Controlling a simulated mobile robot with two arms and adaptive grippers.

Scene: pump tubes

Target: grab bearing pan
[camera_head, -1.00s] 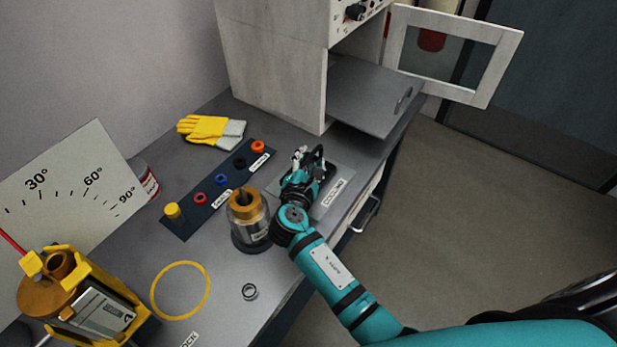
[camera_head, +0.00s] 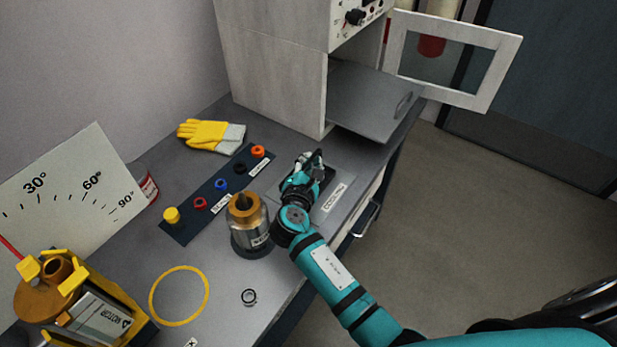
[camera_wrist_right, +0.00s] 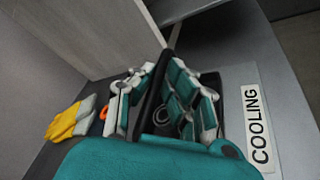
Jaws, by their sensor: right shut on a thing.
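The bearing pan is a dark pan with a black upright handle (camera_wrist_right: 152,100), seen in the right wrist view at the marked COOLING spot. My right gripper (camera_wrist_right: 155,95) is shut on that handle, with its fingers on both sides. A small grey ring (camera_wrist_right: 188,130) shows behind the fingers, apparently in the pan. In the head view my right gripper (camera_head: 311,160) covers most of the pan, and only a dark part shows to its right. I cannot tell whether the pan touches the table. My left gripper is out of view.
A brass-topped cylinder (camera_head: 249,225) stands close left of my right arm. A strip of coloured knobs (camera_head: 221,185), yellow gloves (camera_head: 211,134), a yellow ring (camera_head: 179,296) and a small metal ring (camera_head: 249,297) lie on the table. The cabinet with its open door (camera_head: 455,60) stands behind.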

